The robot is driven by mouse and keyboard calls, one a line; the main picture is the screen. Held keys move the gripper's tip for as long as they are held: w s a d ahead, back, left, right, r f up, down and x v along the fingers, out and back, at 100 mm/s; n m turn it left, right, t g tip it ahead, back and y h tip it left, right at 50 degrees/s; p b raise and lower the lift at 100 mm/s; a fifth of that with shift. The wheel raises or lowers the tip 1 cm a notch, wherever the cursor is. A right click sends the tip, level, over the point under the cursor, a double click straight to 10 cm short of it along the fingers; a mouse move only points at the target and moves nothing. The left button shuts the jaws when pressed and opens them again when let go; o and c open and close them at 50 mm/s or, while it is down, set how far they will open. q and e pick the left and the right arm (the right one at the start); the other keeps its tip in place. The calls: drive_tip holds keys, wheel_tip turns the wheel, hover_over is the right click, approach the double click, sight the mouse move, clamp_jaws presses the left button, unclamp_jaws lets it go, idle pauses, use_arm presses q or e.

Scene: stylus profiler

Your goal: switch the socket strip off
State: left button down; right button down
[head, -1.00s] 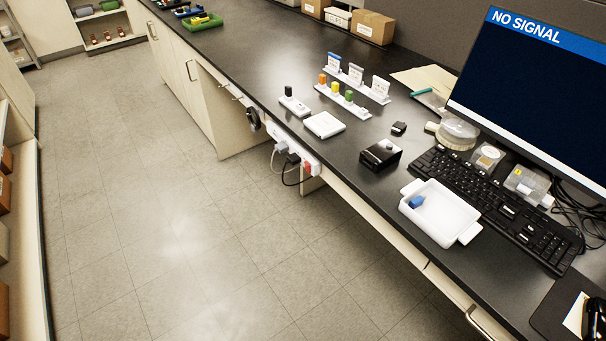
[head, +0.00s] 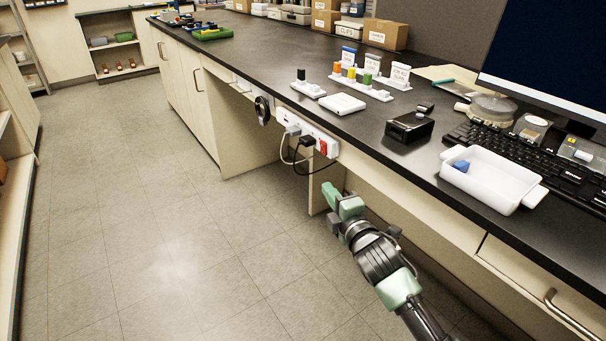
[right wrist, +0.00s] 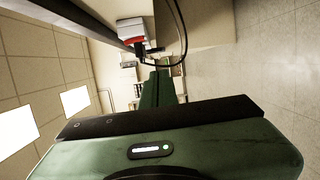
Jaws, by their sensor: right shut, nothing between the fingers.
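The white socket strip (head: 306,131) is fixed under the bench's front edge, with a white plug and a black plug in it. Its red switch (head: 327,148) is at the strip's right end. In the right wrist view the strip's end shows with the red switch (right wrist: 130,37) and a black plug and cable beside it. My right gripper (head: 330,190) is shut and empty, below the red switch and apart from it. Its green fingers (right wrist: 158,85) show in the right wrist view. My left gripper is not in view.
Cables (head: 297,160) loop below the strip. A dark round thing (head: 262,110) hangs left of it. The bench top (head: 300,60) carries a white tray (head: 490,178), a black box (head: 409,127) and a keyboard (head: 570,175). The floor (head: 150,220) in front is clear.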

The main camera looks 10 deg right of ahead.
sight(323, 148)
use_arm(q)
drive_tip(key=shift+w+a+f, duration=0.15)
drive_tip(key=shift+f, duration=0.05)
use_arm(e)
drive_tip(key=r, duration=0.1)
drive_tip(key=a+r+n, duration=0.1)
drive_tip(key=r, duration=0.1)
drive_tip(key=shift+a+r+t+y, duration=0.25)
drive_tip(key=shift+r+t+y, duration=0.05)
drive_tip(key=shift+t, duration=0.1)
use_arm(q)
drive_tip(key=shift+b, duration=0.3)
